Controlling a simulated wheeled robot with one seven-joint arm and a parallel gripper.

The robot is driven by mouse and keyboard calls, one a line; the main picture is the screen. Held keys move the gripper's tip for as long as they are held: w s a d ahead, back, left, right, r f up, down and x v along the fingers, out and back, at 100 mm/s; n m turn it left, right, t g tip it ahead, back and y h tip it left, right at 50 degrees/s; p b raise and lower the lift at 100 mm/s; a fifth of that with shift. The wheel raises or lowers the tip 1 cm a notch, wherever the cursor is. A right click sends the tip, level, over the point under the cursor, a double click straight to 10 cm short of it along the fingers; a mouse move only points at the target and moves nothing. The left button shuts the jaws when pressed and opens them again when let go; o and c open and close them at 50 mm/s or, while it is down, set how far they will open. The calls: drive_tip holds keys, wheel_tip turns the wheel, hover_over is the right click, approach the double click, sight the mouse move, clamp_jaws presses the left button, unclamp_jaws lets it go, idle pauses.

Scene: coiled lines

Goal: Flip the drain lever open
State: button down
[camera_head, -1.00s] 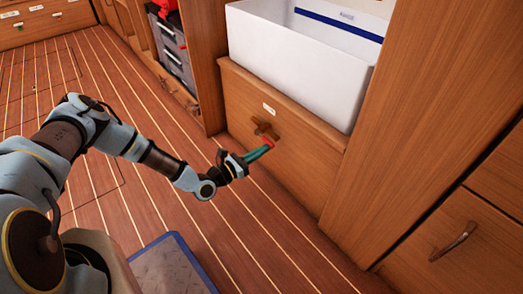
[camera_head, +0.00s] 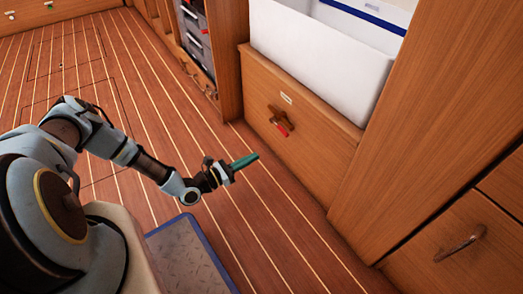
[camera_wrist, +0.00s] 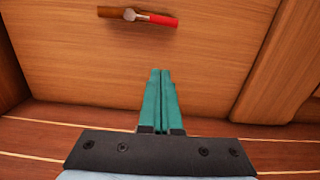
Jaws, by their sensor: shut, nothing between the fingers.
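The drain lever (camera_head: 280,127) has a red tip and sits on a brown fitting on the wooden panel (camera_head: 318,143) below the white bin. In the wrist view the lever (camera_wrist: 160,20) lies nearly level across the top, its red end to the right, in line with a brown pipe stub on the left. My gripper (camera_head: 255,157) has green fingers and is shut and empty. It is in front of the panel, apart from the lever, to its lower left in the head view. In the wrist view my fingers (camera_wrist: 160,72) point up toward the panel below the lever.
A white bin (camera_head: 310,50) stands above the panel. Grey crates (camera_head: 197,35) stand in a cabinet at the back. A blue-edged mat (camera_head: 190,255) lies on the floor. The floor around my gripper is clear.

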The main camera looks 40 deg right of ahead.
sight(280, 128)
drive_tip(key=d+r+m, duration=0.1)
drive_tip(key=d+r, duration=0.2)
drive_tip(key=d, duration=0.6)
drive_tip(key=shift+s+d+r, duration=0.35)
drive_tip(key=shift+d+r, duration=0.05)
drive_tip(key=shift+r, duration=0.1)
idle(0.3)
drive_tip(key=shift+s+d+r+p, duration=0.1)
drive_tip(key=shift+r+p, duration=0.5)
drive_tip(key=shift+p, duration=0.65)
